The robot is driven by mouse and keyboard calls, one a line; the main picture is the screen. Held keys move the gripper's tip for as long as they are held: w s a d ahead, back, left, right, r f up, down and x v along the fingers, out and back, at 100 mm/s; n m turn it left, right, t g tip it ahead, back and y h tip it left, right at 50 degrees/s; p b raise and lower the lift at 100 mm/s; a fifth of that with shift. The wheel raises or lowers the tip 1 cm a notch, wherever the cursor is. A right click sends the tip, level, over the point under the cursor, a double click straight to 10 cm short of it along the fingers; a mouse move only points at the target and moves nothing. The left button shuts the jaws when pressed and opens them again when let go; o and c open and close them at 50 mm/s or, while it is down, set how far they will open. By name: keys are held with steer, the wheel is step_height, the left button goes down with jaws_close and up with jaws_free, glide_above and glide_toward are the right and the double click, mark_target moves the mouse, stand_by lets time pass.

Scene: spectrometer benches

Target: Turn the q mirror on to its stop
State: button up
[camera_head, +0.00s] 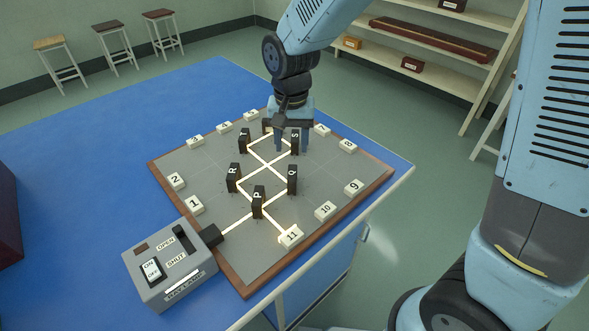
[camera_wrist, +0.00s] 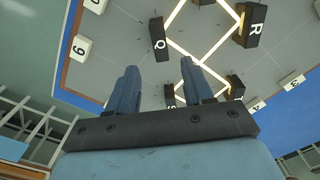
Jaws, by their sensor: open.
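The q mirror (camera_head: 292,180) is a dark upright block marked Q on the right side of the grey board; a light path meets it. My gripper (camera_head: 279,147) is over the far part of the board, close to the S mirror (camera_head: 295,142). In the wrist view its two blue fingers (camera_wrist: 160,78) are apart with nothing between them. The gripper does not touch the q mirror. The q mirror's stop cannot be made out.
Other dark mirrors stand close by: P (camera_head: 258,202), R (camera_head: 233,178) and one at the far left (camera_head: 245,140). White numbered blocks, such as 9 (camera_head: 354,187) and 11 (camera_head: 291,236), line the board. The ray lamp box (camera_head: 172,262) stands at the front left corner.

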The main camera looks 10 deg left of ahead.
mark_target(293, 173)
step_height(293, 173, down, 9)
steer(key=shift+f, duration=0.2)
stand_by(0.4)
jaws_close()
steer(key=shift+d, duration=0.2)
